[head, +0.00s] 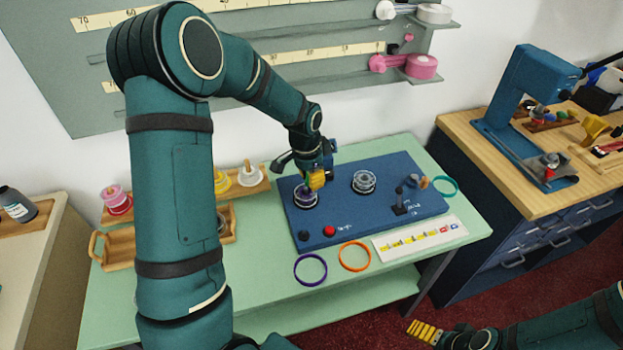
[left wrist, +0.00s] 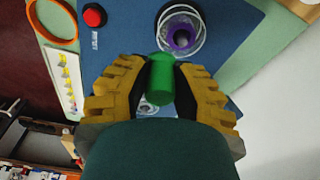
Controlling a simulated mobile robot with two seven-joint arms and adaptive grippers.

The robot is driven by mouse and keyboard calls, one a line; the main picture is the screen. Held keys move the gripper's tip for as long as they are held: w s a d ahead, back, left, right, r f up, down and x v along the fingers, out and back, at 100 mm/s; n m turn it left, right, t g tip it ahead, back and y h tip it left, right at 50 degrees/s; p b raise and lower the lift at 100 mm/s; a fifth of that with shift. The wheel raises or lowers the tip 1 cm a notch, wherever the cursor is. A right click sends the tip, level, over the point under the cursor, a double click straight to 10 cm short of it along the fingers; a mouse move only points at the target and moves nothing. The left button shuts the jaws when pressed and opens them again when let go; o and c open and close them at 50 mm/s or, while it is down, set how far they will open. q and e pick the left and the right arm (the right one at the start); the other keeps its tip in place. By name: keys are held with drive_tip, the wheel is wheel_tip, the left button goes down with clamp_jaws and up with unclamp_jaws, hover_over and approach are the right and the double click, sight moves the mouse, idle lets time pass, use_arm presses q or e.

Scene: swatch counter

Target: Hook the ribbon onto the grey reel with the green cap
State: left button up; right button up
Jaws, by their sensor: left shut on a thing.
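A green cylinder, which looks like the green cap (left wrist: 160,80), is between the yellow fingers of my left gripper (left wrist: 160,85), which is shut on it. In the head view that gripper (head: 318,180) is above the left part of the blue board, just by a reel with a purple core (head: 305,199). This reel, hollow in the middle, shows beyond the cap in the left wrist view (left wrist: 181,36). A grey reel (head: 364,182) stands on the board to the right, apart from the gripper. My right gripper (head: 425,331) is low at the right, away from the board; its opening is unclear.
The blue board (head: 335,215) bears a red button (head: 329,231) and a small black post (head: 400,203). Purple (head: 310,269), orange (head: 354,256) and teal (head: 445,186) rings lie around it. A wooden tray (head: 110,256) stands left. The table's front edge is mostly clear.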

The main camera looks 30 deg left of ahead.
sight(313, 198)
use_arm(q)
drive_tip(key=shift+w+f, duration=0.1)
drive_tip(key=shift+f+b, duration=1.75)
drive_tip(key=shift+f, duration=0.65)
drive_tip(key=shift+d+f, duration=0.1)
drive_tip(key=shift+f, duration=0.15)
drive_tip(key=shift+f, duration=0.1)
drive_tip(key=shift+c, duration=0.3)
